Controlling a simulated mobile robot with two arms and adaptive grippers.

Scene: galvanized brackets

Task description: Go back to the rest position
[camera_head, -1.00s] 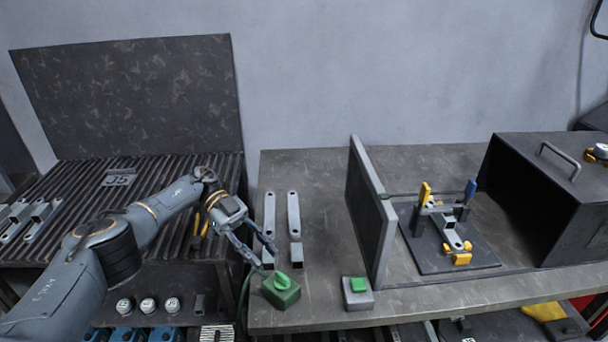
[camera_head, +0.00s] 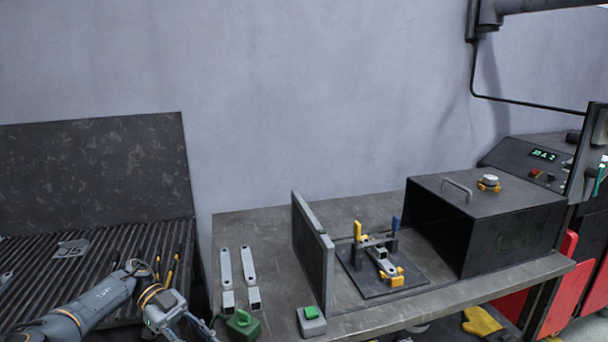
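My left arm comes in at the lower left, over the ribbed dark bench. My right gripper is not in view. Two galvanized brackets (camera_head: 226,268) (camera_head: 250,267) lie side by side on the grey table. Another bracket (camera_head: 381,262) sits in the clamp fixture (camera_head: 409,288) with yellow and blue handles.
An upright dark panel (camera_head: 313,255) stands between the loose brackets and the fixture. A grey box with a green button (camera_head: 312,322) is at the table's front edge. An open dark box (camera_head: 512,224) stands at right. A control console (camera_head: 545,160) is behind it.

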